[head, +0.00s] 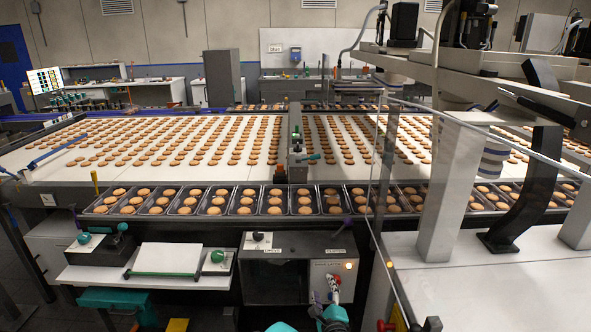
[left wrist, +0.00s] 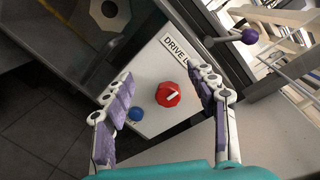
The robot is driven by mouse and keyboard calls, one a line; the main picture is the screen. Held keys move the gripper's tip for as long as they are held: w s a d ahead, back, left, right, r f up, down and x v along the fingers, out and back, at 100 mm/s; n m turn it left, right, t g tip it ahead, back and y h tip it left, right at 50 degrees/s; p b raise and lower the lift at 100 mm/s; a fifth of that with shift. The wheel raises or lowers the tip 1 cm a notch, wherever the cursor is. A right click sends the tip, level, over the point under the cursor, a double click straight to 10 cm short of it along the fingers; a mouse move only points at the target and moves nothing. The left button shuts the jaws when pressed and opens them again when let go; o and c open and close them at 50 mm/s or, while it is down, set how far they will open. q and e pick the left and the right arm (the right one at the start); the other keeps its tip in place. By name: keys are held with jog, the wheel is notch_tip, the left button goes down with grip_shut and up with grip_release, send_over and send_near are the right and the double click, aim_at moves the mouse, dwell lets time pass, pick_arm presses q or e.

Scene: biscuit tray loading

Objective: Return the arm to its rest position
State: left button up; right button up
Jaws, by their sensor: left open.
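My left gripper (head: 332,296) is at the bottom centre of the head view, in front of the grey control box (head: 288,245). In the left wrist view the left gripper (left wrist: 162,80) is open and empty, with its purple-padded fingers spread wide. A red knob (left wrist: 168,94) with a white pointer shows between the fingers, on a white panel (left wrist: 150,64) with a partly hidden "DRIVE" label. The fingers look apart from the knob. A blue button (left wrist: 136,114) is beside the left finger. My right gripper is not in view.
A row of dark trays (head: 215,212) with biscuits runs along the front of the wide white conveyor (head: 60,170). A purple-knobbed lever (left wrist: 249,36) sticks out near the right finger. A grey frame (head: 447,190) stands at right. A white shelf (head: 100,274) is at left.

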pick_arm(q)
jog(key=s+a+r+n+g+y, duration=0.1)
jog(key=a+r+n+g+y, duration=0.15)
jog(key=a+r+n, duration=0.7)
jog(key=s+a+r+n+g, duration=0.2)
jog(key=s+a, duration=0.3)
jog(key=a, duration=0.2)
jog(key=s+a+r+n+g, duration=0.2)
jog(key=s+a, duration=0.2)
jog(key=a, duration=0.3)
jog(key=s+a+f+n+g+h, duration=0.1)
jog(key=s+n, duration=0.4)
jog(key=s, duration=0.7)
jog(key=s+a+f+n+g+h, duration=0.1)
jog(key=s+n, duration=0.4)
jog(key=s, duration=0.6)
jog(key=a+g+h, duration=0.1)
jog(key=a+h, duration=0.1)
jog(key=shift+s+a, duration=0.35)
jog(key=shift+o, duration=0.4)
jog(key=shift+w+f, duration=0.1)
